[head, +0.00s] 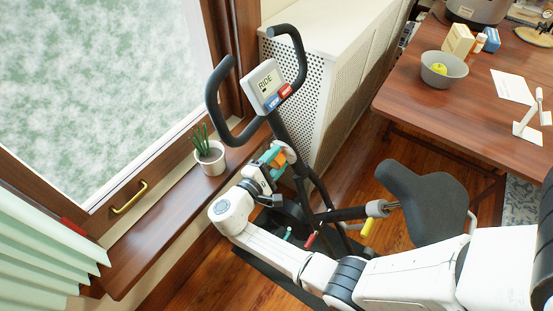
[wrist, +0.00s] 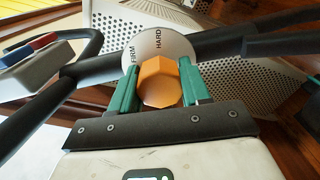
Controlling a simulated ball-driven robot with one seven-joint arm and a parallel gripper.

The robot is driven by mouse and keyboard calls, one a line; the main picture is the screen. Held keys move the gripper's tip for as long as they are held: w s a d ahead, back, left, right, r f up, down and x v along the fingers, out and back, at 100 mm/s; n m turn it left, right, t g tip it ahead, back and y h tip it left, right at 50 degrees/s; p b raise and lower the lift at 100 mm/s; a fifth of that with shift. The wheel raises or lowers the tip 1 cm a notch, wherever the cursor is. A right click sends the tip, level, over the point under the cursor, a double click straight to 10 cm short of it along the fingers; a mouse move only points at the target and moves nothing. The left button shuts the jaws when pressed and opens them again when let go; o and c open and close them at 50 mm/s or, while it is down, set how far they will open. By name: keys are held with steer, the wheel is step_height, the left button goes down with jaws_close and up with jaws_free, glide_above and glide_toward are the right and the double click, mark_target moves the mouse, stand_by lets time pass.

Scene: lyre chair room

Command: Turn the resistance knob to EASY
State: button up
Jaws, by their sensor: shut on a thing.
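The resistance knob (wrist: 160,82) is an orange, many-sided knob on the exercise bike's frame. It sits in front of a round white dial (wrist: 175,45) on which FIRM and HARD can be read; EASY is not visible. My gripper (wrist: 158,88) has a green finger on each side of the knob and is shut on it. In the head view my gripper (head: 270,155) is at the bike's post below the console, and the orange knob (head: 280,158) shows only in part there. The knob's pointer, if any, is hidden.
The bike's console (head: 266,86) reads RIDE, between dark handlebars (head: 222,105) above my gripper. A potted plant (head: 209,157) stands on the window sill close to my wrist. A perforated white cover (head: 325,70) is behind the bike; the seat (head: 425,200) is to the right.

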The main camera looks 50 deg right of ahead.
steer(key=o, duration=1.1)
steer(key=shift+c, duration=0.2)
steer(key=a+b, duration=0.1)
steer(key=a, duration=1)
steer(key=s+d+f+m+g+y+p, duration=0.1)
steer(key=s+d+f+m+y, duration=0.15)
steer(key=s+y, duration=0.45)
steer(key=s+d+f+m+g+y+p, duration=0.1)
steer(key=s+f+m+y, duration=0.3)
steer(key=s, duration=0.5)
steer(key=s+a+r+t+y+p, duration=0.1)
steer(key=s+a+r+t+y, duration=0.1)
steer(key=s+a+r+y, duration=0.2)
steer(key=shift+a+r+t+y, duration=0.3)
steer(key=shift+a+r+y, duration=0.2)
steer(key=shift+r+y, duration=0.7)
